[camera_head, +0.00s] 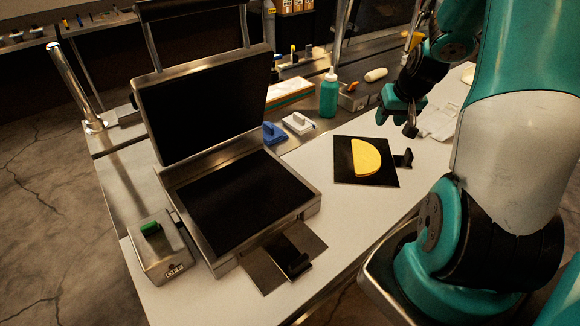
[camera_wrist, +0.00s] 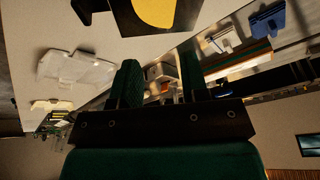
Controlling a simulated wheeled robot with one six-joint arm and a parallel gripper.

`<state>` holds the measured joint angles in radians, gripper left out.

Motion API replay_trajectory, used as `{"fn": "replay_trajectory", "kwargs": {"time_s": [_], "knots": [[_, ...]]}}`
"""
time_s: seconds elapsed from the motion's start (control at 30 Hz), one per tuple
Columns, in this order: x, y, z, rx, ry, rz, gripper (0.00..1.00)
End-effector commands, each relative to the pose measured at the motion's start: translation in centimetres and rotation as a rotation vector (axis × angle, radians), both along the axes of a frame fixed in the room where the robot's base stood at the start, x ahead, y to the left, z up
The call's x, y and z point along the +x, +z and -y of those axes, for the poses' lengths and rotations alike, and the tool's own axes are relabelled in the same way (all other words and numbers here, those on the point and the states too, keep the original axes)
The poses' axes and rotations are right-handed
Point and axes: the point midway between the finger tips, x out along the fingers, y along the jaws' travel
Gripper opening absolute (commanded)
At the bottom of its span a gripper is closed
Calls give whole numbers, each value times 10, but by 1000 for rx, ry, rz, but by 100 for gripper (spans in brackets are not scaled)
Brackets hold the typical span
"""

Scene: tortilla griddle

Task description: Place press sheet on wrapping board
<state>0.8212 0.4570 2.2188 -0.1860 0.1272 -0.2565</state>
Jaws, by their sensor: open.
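A black square sheet (camera_head: 343,165) with a black upright handle (camera_head: 403,158) lies on the white worktop and bears a folded yellow tortilla (camera_head: 368,157). They also show at the top of the wrist view, as a dark sheet (camera_wrist: 125,18) and yellow tortilla (camera_wrist: 155,10). A second dark sheet with a black handle (camera_head: 299,265) lies by the griddle's front edge. I cannot tell which sheet is the press sheet. A pale, flat, wrinkled piece (camera_head: 437,121) lies right of my gripper; I cannot make out a wrapping board for sure. My gripper (camera_head: 397,119) is open and empty above the worktop, beyond the tortilla sheet.
The griddle press (camera_head: 245,200) stands open at left, its lid (camera_head: 200,105) raised. A control box (camera_head: 160,250) with a green switch is beside it. A green bottle (camera_head: 328,95), blue item (camera_head: 274,133) and white item (camera_head: 298,123) stand behind.

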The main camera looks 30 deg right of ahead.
Motion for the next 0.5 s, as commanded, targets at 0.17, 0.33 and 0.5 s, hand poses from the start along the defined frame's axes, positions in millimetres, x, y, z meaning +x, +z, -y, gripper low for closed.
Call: {"fn": "replay_trajectory", "kwargs": {"time_s": [0.17,0.33,0.5], "knots": [[33,69,-181,105,386,0,41],[-25,115,-329,186,761,-63,41],[-105,137,-399,215,1038,-136,41]]}}
